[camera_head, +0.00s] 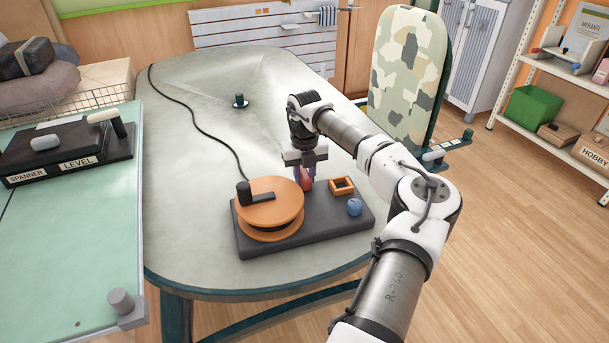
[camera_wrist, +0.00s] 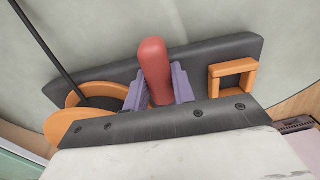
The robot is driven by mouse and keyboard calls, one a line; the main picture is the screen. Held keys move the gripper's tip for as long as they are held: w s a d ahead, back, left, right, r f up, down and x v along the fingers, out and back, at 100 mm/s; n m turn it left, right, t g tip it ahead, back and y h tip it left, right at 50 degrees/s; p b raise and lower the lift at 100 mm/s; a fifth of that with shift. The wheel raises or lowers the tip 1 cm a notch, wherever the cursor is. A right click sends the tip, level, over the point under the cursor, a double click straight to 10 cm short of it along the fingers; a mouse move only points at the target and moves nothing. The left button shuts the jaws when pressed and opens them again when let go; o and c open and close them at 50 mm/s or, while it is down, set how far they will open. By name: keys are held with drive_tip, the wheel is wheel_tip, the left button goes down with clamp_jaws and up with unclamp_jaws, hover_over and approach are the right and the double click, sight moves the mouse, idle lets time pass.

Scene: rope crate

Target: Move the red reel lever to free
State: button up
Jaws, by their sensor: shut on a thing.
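The red reel lever (camera_wrist: 154,62) shows between the purple finger pads of my gripper (camera_wrist: 158,88) in the wrist view. My gripper is shut on the lever. In the head view my gripper (camera_head: 305,174) reaches down to the lever (camera_head: 307,184), which is partly hidden by the fingers. The lever stands beside the orange reel (camera_head: 282,220) on a dark base (camera_head: 310,236). The reel has a black crank knob (camera_head: 244,193) on top. I cannot read any lever position marks.
An orange square frame (camera_head: 342,186) and a blue knob (camera_head: 354,207) sit on the base's right part. The table's left part is mostly clear.

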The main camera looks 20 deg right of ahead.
sight(305, 173)
drive_tip(key=o, duration=0.7)
wheel_tip(305, 173, up, 14)
drive_tip(key=b, duration=0.1)
idle(0.4)
